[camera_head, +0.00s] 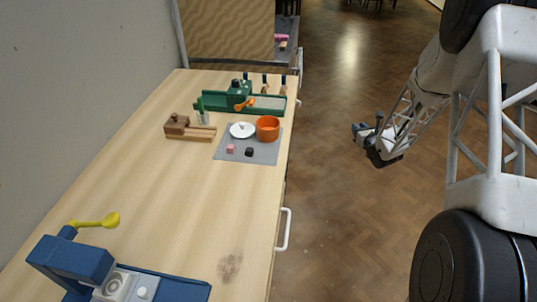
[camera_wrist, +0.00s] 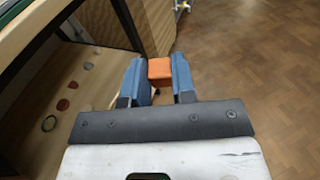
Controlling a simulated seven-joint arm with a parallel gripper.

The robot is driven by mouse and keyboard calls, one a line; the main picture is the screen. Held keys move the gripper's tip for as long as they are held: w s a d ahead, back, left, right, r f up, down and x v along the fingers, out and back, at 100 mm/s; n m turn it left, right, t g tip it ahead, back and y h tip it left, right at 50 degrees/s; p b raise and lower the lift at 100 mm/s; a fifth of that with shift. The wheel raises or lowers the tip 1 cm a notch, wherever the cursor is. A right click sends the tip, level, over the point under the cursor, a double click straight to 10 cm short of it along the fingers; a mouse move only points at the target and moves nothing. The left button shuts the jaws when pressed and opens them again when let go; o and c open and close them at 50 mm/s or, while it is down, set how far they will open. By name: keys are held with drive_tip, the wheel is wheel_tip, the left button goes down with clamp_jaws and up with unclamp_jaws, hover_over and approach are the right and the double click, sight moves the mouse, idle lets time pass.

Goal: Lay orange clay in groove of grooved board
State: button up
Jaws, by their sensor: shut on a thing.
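The orange clay (camera_wrist: 160,70) is a small block between the blue fingers of my gripper (camera_wrist: 158,80) in the wrist view. My gripper is shut on it. In the head view my gripper (camera_head: 361,131) hangs over the floor, right of the table and apart from it; I cannot make out the clay there. A wooden piece with parallel strips and a gap between them (camera_head: 190,136), seemingly the grooved board, lies on the table's far left part. A brown block (camera_head: 176,124) sits at its left end.
A grey mat (camera_head: 262,156) holds an orange pot (camera_head: 267,129), white lid (camera_head: 242,130), pink cube (camera_head: 230,148) and black cube (camera_head: 249,152). A green device (camera_head: 221,101) stands behind; a blue machine (camera_head: 72,262) stands at front left. The table's middle is clear.

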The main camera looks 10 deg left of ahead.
drive_tip(key=s+a+r+n+g+y, duration=0.3)
drive_tip(key=s+a+y, duration=0.1)
drive_tip(key=s+a, duration=0.45)
drive_tip(key=s+a+r+n+g+y, duration=0.3)
drive_tip(key=s+a+r+n, duration=0.1)
drive_tip(key=s+a, duration=0.45)
drive_tip(key=s+a+r+n+g+y, duration=0.1)
drive_tip(key=s+a+n+g, duration=0.2)
drive_tip(key=s, duration=0.8)
drive_tip(key=s+a+r+n+g+y, duration=0.1)
drive_tip(key=s+a+g, duration=0.4)
drive_tip(key=s, duration=0.7)
drive_tip(key=shift+r+n+g+y, duration=0.4)
drive_tip(key=shift+r+n+g, duration=0.15)
drive_tip(key=shift+n, duration=0.65)
hover_over(272, 160)
drive_tip(key=s, duration=0.2)
drive_tip(key=shift+w+d+f, duration=0.2)
drive_tip(key=shift+d+f, duration=0.15)
drive_tip(key=shift+f, duration=0.3)
drive_tip(key=shift+w+a+f, duration=0.1)
drive_tip(key=shift+w+a, duration=0.3)
drive_tip(key=shift+w, duration=0.4)
drive_tip(key=shift+f, duration=1.55)
